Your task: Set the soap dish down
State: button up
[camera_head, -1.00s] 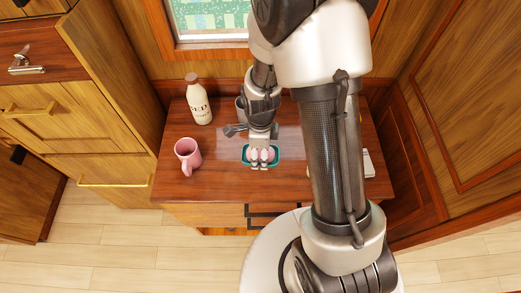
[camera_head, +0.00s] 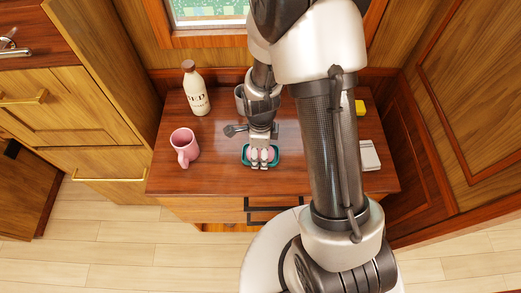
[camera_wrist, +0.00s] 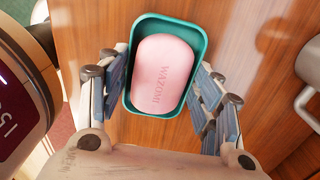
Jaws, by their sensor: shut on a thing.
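The soap dish (camera_head: 275,160) is a small teal rectangular tray at the middle of the brown table (camera_head: 222,178), with a pink soap bar in it. In the wrist view the dish (camera_wrist: 199,45) is seen from above, and the soap (camera_wrist: 163,75) lies flat inside it. My gripper (camera_head: 262,165) points down at the dish. In the wrist view its fingers (camera_wrist: 163,95) stand on both sides of the dish, shut on it. I cannot tell whether the dish's underside touches the table.
A pink mug (camera_head: 184,147) and a white bottle (camera_head: 196,95) stand to the left. A grey cup (camera_head: 240,98) is behind my wrist. A yellow item (camera_head: 360,107) and a white block (camera_head: 370,155) are to the right. The table's front is bare.

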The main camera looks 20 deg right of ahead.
jog(key=shift+f, duration=0.25)
jog(key=o, duration=1.1)
jog(key=shift+o, duration=0.2)
notch_tip(320, 180, up, 12)
jog(key=shift+c, duration=0.2)
grip_shut()
dwell(1.0)
dwell(1.1)
